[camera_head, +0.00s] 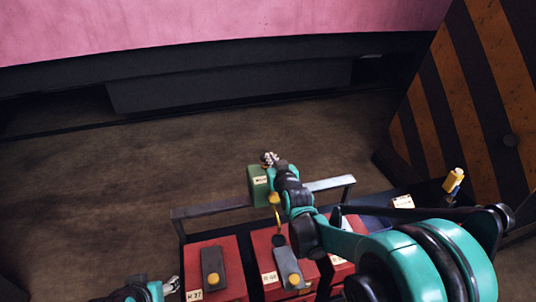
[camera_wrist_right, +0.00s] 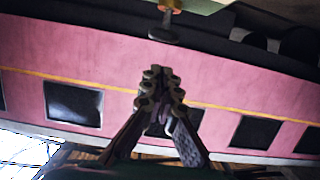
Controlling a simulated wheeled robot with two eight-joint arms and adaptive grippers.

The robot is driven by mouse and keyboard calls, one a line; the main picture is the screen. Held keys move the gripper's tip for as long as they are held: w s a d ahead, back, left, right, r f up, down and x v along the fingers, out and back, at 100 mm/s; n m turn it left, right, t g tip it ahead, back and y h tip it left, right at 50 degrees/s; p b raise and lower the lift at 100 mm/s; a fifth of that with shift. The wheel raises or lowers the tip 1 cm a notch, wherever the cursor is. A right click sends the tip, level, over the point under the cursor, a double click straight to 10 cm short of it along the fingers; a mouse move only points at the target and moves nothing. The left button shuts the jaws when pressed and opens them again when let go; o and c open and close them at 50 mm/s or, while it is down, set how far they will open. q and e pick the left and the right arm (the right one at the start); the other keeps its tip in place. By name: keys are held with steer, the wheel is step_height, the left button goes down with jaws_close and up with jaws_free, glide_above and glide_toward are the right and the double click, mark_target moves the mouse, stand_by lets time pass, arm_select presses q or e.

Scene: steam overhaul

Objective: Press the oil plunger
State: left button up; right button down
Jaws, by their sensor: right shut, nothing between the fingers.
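A green box (camera_head: 257,186) with a pale label stands behind the red boxes in the head view. My right gripper (camera_head: 269,159) is at the top of this box; I cannot tell whether they touch. It is shut and empty, and its closed fingers show in the right wrist view (camera_wrist_right: 163,78). I cannot tell for certain which part is the oil plunger. My left gripper (camera_head: 172,285) is at the lower left, small and unclear.
Red labelled boxes (camera_head: 223,255) with grey levers stand at the front, inside a grey rail (camera_head: 212,209). A yellow-and-blue item (camera_head: 454,181) stands at right, near a striped panel (camera_head: 470,95). Brown floor is clear behind. A pink vehicle side (camera_head: 220,25) spans the back.

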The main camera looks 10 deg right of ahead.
steer(key=v, duration=0.5)
steer(key=shift+s+p, duration=0.1)
steer(key=shift+p, duration=0.25)
stand_by(1.0)
step_height(320, 180, up, 3)
steer(key=shift+d+f+b, duration=0.1)
steer(key=shift+f+b, duration=0.05)
steer(key=shift+b, duration=0.65)
